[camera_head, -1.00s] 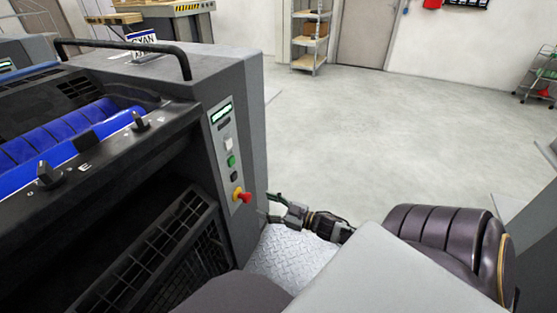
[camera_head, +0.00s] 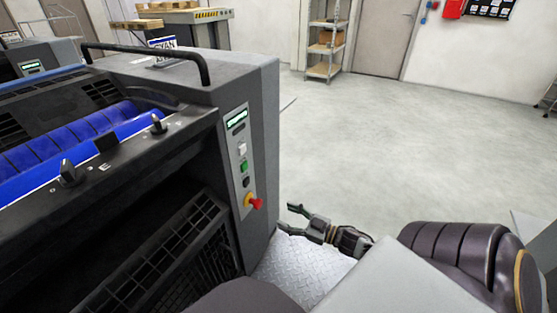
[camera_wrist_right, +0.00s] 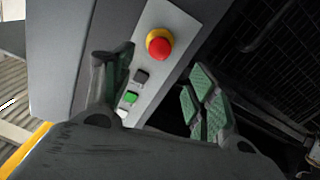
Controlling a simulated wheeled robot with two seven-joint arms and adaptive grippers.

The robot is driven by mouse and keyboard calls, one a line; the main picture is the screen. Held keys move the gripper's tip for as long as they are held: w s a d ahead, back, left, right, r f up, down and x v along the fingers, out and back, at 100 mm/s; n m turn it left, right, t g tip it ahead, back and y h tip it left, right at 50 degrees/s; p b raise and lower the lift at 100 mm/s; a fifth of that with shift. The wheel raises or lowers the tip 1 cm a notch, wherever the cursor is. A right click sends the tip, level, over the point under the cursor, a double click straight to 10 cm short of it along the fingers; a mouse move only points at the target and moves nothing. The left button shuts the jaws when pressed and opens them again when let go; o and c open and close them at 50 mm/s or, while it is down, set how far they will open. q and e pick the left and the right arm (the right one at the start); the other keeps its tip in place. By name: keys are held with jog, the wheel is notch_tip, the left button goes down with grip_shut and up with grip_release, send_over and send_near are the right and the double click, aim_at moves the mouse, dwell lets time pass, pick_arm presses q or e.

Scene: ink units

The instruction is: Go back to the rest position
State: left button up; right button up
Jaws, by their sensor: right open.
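My right gripper (camera_head: 287,217) is open and empty, to the right of the grey ink unit's side panel in the head view. In the right wrist view its two fingers (camera_wrist_right: 160,100) stand apart with nothing between them touching. The control panel (camera_head: 239,160) has a small lit display, a white button, a green button (camera_head: 244,167), a dark button and a red emergency stop (camera_head: 256,203) on a yellow base. The red stop (camera_wrist_right: 158,46) and green button (camera_wrist_right: 130,97) also show beyond the fingers in the wrist view. My left gripper is not in view.
The ink unit (camera_head: 190,75) with blue rollers (camera_head: 70,145) and a black handrail (camera_head: 150,47) fills the left. A metal tread plate (camera_head: 300,262) lies below my right gripper. Open floor (camera_head: 400,145) stretches behind, to a shelf (camera_head: 326,45) and door (camera_head: 384,35).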

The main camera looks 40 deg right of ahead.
dwell(0.4)
jog(key=d+f+m+g+h, duration=0.2)
jog(key=d+f+g+h, duration=0.2)
jog(key=d+f+h, duration=0.45)
jog(key=s+a+f+m+g, duration=0.1)
jog(key=s+a+f+g, duration=0.6)
jog(key=s+a, duration=0.4)
pick_arm(q)
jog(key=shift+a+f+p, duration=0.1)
jog(key=shift+p, duration=0.45)
pick_arm(e)
jog(key=a+r+m+y, duration=0.1)
jog(key=a+r+y, duration=0.1)
jog(key=a, duration=0.9)
jog(key=a+r+m+y, duration=0.1)
jog(key=a+r+y, duration=0.1)
jog(key=a, duration=1)
jog(key=shift+w+r+y, duration=0.25)
jog(key=shift+r+y, duration=0.1)
jog(key=shift+y, duration=0.2)
jog(key=shift+d+f, duration=0.1)
